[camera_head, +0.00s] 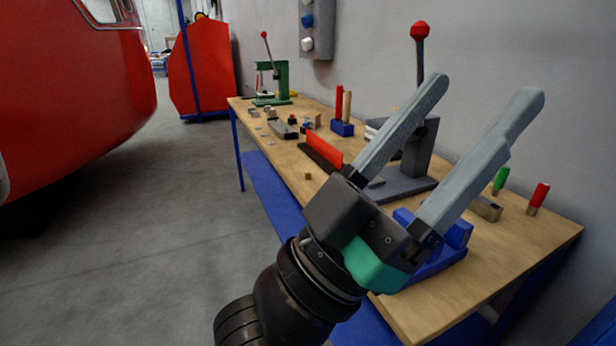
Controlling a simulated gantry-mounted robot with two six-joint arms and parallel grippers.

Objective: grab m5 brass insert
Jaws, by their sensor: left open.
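A small brass-coloured piece (308,176) sits on the wooden workbench near its front edge; it looks like the brass insert, but it is too small to make out its thread or size. My left gripper (487,92) is open and empty, its two grey fingers spread and pointing up and to the right. It is in front of the bench, to the right of the brass piece and apart from it. My right gripper is not in view.
On the workbench (530,236) stand a grey press with a red-knobbed lever (420,32), a green press (282,80), a red-and-black brush-like piece (324,150), a blue holder (342,128) and red and green-handled tools. A wall is behind; open floor lies left.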

